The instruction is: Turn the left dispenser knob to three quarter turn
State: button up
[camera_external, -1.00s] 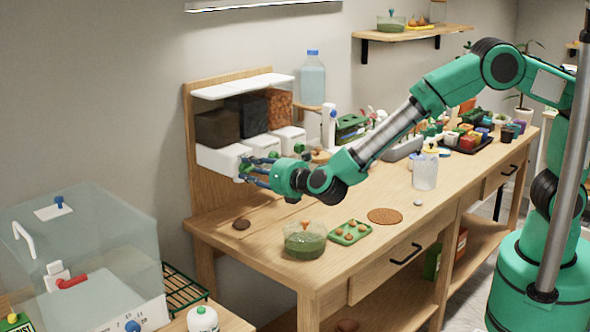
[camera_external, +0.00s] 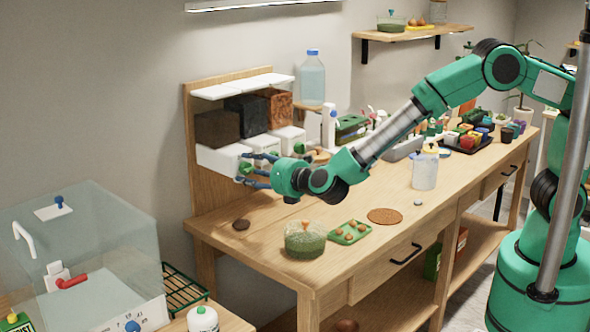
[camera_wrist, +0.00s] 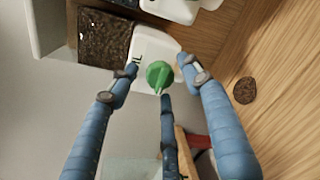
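The left dispenser (camera_external: 218,159) is a white base under a dark, soil-filled bin, its knob (camera_external: 246,168) green on the front. In the wrist view the green knob (camera_wrist: 160,76) stands between my fingertips, on a white front. My gripper (camera_external: 252,170) has blue fingers and faces the knob; it also shows in the wrist view (camera_wrist: 159,75). The fingers are spread, two to the sides and one below the knob, with gaps at the sides. I cannot tell whether the lower finger touches it. The knob's setting is hard to read.
The middle and right dispensers (camera_external: 254,143) (camera_external: 289,137) stand to the right with their own green knobs close by. A brown disc (camera_external: 241,224), a green bowl (camera_external: 305,240) and a green tray (camera_external: 349,232) lie on the wooden bench below. A clear jug (camera_external: 424,171) stands farther right.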

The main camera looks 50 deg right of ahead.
jog(key=shift+s, duration=0.1)
jog(key=s+r, duration=0.1)
jog(key=s, duration=1)
jog(key=shift+s+r, duration=0.3)
jog(key=shift+s, duration=0.05)
dwell(0.4)
jog(key=w+d+r+n+g+y, duration=0.1)
jog(key=w+d+r+n+y, duration=0.15)
jog(key=r+n, duration=0.35)
jog(key=w+d+r+n+y, duration=0.1)
jog(key=d+r+n+y, duration=0.15)
jog(key=r+n, duration=0.3)
jog(key=s+d+r+n+g, duration=0.3)
jog(key=s+d+r+n, duration=0.25)
jog(key=d+n, duration=0.55)
jog(key=s+d+f+n+g+h, duration=0.2)
jog(key=s+d+n, duration=0.7)
jog(key=s+d, duration=0.5)
jog(key=s+d+f+n+g+h, duration=0.2)
jog(key=s+d+f+n+g, duration=0.1)
jog(key=s+d+n, duration=0.7)
jog(key=s+d+g, duration=0.1)
jog(key=s+d, duration=0.3)
jog(key=s, duration=0.3)
jog(key=shift+d+f+g+h, duration=0.2)
jog(key=shift+d+g+h, duration=0.1)
jog(key=shift+g+h, duration=0.1)
